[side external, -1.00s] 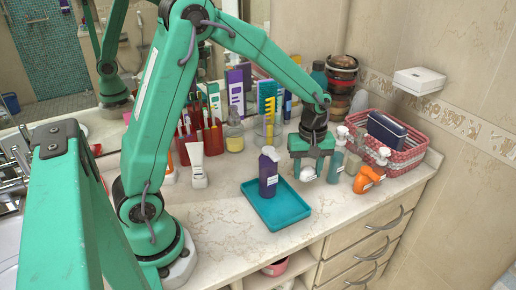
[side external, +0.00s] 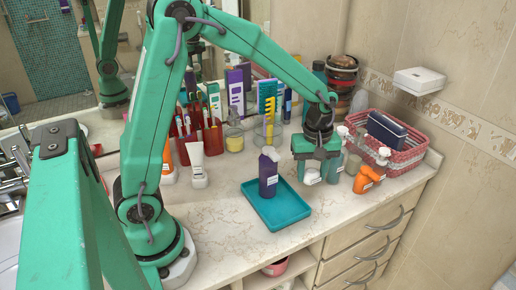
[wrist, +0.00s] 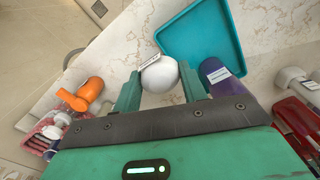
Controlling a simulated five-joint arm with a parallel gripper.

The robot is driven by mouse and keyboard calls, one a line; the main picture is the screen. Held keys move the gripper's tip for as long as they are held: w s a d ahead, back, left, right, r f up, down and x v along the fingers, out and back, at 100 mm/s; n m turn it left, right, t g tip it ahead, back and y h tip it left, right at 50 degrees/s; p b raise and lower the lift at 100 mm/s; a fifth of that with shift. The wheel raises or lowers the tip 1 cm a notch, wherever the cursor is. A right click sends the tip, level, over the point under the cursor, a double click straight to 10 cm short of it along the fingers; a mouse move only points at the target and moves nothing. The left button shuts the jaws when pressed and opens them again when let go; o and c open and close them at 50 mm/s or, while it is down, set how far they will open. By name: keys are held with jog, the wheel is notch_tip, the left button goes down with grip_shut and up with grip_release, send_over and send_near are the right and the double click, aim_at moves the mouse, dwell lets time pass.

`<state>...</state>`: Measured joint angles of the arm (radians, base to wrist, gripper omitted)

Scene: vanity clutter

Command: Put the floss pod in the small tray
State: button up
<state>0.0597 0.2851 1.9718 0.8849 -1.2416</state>
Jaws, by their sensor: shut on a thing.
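The floss pod is a white round thing (wrist: 160,74) with a small label, between the two green fingers of my gripper (wrist: 160,92) in the wrist view. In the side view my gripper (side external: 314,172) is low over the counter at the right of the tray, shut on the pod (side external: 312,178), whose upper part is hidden. I cannot tell whether the pod touches the counter. The small tray is shallow and teal (side external: 283,211); it also shows just beyond the pod in the wrist view (wrist: 205,38).
A purple bottle (side external: 268,178) overlaps the tray's far left part. The counter front (side external: 200,225) is clear.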

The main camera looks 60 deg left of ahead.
jog(key=shift+s+d+r+m, duration=0.1)
jog(key=shift+s+d+m, duration=0.2)
jog(key=shift+s+d, duration=0.05)
jog(key=s+d+m, duration=0.3)
jog(key=s+m, duration=0.1)
jog(key=s, duration=0.3)
jog(key=s+d+m, duration=0.4)
jog(key=s, duration=0.3)
jog(key=shift+s+r, duration=0.3)
jog(key=shift+s, duration=0.1)
jog(key=shift+a, duration=0.1)
send_over(273, 216)
notch_tip(273, 216, down, 7)
jog(key=shift+f, duration=0.1)
jog(key=shift+f, duration=1.9)
